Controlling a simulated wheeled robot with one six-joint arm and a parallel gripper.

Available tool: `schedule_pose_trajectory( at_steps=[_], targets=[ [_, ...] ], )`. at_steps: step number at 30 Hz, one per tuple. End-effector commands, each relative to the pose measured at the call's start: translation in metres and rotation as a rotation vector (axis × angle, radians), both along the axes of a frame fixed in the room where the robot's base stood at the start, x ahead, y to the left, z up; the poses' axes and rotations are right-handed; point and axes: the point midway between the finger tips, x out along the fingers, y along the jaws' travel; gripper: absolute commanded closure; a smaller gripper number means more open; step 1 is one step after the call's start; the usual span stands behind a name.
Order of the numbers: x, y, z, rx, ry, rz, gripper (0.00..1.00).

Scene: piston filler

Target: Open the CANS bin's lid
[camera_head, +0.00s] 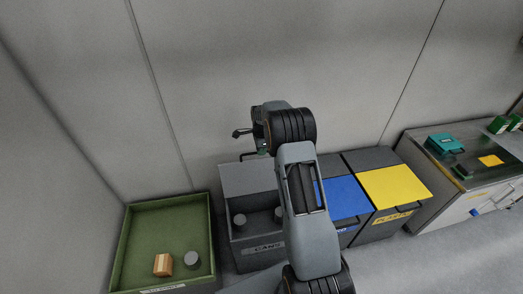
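The dark grey CANS bin (258,251) stands left of centre, with its name on the front. Its grey lid (245,178) is tilted up at the back of the bin, and the bin's mouth shows open. A dark handle runs along the lid's upper edge. Two grey cans (239,220) show inside the bin; my arm covers its right part. My gripper (243,133) is above the raised lid, near its handle, and partly hidden by my wrist. I cannot tell whether it touches the handle, or whether its fingers are open or shut.
A bin with a blue lid (343,197) and a PLASTIC bin with a yellow lid (395,187) stand to the right, both closed. A green tray (140,235) at left holds a wooden block (163,264) and a grey cylinder (192,260). A counter (455,205) is at far right.

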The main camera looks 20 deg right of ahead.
Motion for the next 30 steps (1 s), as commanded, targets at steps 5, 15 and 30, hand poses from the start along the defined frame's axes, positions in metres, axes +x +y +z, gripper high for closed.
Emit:
schedule_pose_trajectory(
  at_steps=[5,15,30],
  targets=[
    [0.000,0.000,-0.001,-0.005,0.003,0.004,0.74],
    [0.000,0.002,0.000,-0.004,0.002,0.007,0.63],
    [-0.002,0.001,0.077,-0.005,-0.002,0.004,0.63]
  ],
)
